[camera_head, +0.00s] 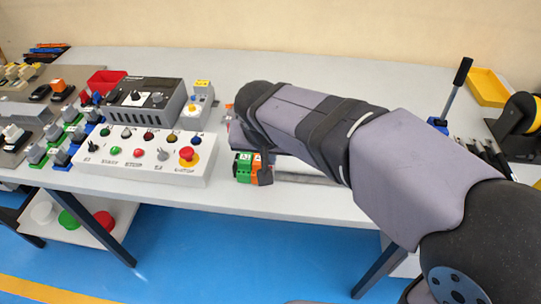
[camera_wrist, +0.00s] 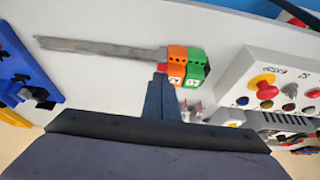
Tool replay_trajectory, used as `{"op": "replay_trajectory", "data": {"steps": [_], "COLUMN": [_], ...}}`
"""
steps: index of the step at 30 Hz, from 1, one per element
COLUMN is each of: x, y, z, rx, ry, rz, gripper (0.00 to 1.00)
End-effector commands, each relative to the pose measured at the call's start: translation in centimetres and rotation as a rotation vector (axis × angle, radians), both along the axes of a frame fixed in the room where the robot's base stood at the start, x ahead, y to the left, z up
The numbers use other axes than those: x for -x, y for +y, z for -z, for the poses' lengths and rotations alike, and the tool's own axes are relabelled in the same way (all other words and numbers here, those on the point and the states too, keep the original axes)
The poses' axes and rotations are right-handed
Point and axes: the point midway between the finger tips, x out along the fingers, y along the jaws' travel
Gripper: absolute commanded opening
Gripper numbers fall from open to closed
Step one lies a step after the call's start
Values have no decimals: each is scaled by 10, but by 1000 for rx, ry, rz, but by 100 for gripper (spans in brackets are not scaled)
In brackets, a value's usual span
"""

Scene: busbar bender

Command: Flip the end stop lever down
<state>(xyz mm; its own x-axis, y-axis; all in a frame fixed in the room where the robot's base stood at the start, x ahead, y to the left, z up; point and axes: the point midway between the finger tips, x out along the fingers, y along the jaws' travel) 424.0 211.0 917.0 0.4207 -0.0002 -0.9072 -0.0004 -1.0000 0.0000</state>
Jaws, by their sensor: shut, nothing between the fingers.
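I cannot make out a part that is clearly the end stop lever. An orange block (camera_wrist: 177,60) and a green block (camera_wrist: 197,68) sit side by side at one end of a grey metal strip (camera_wrist: 105,49). They also show in the head view, the orange block (camera_head: 257,165) and the green block (camera_head: 243,167). My gripper (camera_wrist: 161,73) is shut and empty, its fingertips close beside the orange block; I cannot tell whether they touch. In the head view my arm hides much of the strip and whatever lies behind it.
A control box (camera_head: 150,152) with buttons and a red emergency stop stands left of the blocks. A blue device (camera_wrist: 25,75) stands off the strip's far end. A black-handled lever (camera_head: 457,85) and a yellow tray (camera_head: 488,88) are at the right. The table's front edge is close.

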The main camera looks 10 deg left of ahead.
Motion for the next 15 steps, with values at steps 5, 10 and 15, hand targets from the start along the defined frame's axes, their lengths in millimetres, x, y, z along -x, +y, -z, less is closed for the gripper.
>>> {"op": "replay_trajectory", "data": {"steps": [5,10,15], "x": [6,6,3], "y": [0,0,0], "z": [2,2,2], "rx": [0,0,0], "ry": [0,0,0], "rz": [0,0,1], "gripper": [0,0,0]}}
